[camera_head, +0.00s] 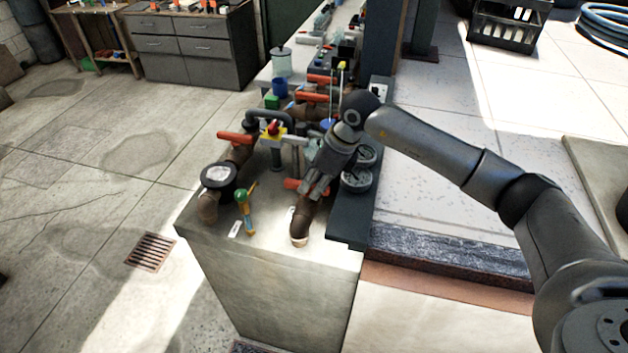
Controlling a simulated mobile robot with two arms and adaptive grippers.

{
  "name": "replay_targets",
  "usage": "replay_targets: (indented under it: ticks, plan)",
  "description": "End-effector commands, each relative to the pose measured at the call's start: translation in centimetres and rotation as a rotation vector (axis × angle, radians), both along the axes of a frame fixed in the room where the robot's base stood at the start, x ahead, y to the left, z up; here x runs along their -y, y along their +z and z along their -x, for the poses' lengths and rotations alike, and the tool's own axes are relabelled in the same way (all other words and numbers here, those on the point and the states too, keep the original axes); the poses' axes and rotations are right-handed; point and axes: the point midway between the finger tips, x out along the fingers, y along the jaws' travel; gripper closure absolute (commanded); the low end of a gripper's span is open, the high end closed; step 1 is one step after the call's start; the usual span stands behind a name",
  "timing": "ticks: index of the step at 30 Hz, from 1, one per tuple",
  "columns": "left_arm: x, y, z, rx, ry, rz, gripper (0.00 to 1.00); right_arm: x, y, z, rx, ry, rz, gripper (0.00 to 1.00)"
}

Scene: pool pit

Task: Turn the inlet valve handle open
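My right gripper (313,190) reaches in from the right and points down over the brown pipe (306,215) at the near end of the bench. Its fingertips are beside a red-orange handle (292,184), partly hidden by the gripper; I cannot tell whether they touch it. Finger opening is too small to judge. Another red-orange handle (236,137) lies across the left pipe, and further ones (311,97) sit farther back. No readable label shows which handle is the inlet valve. My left gripper is not in view.
Two round gauges (357,180) stand just right of the gripper. Grey pipework (270,117) rises behind.

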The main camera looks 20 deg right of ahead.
Motion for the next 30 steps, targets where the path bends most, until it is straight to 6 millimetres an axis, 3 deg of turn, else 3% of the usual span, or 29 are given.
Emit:
replay_targets:
  ticks: [1,5,17,30]
  plan:
    - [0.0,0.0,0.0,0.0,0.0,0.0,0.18,0.0,0.0,0.0,0.0,0.0,0.0,0.84]
    - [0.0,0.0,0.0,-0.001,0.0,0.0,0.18,0.0,0.0,0.0,0.0,0.0,0.0,1.0]
    - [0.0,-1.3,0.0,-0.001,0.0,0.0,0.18,0.1,-0.2,-0.2,0.002,0.059,-0.001,1.0]
    - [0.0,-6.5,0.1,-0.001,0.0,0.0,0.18,0.2,-0.4,-0.8,0.004,0.401,-0.002,1.0]
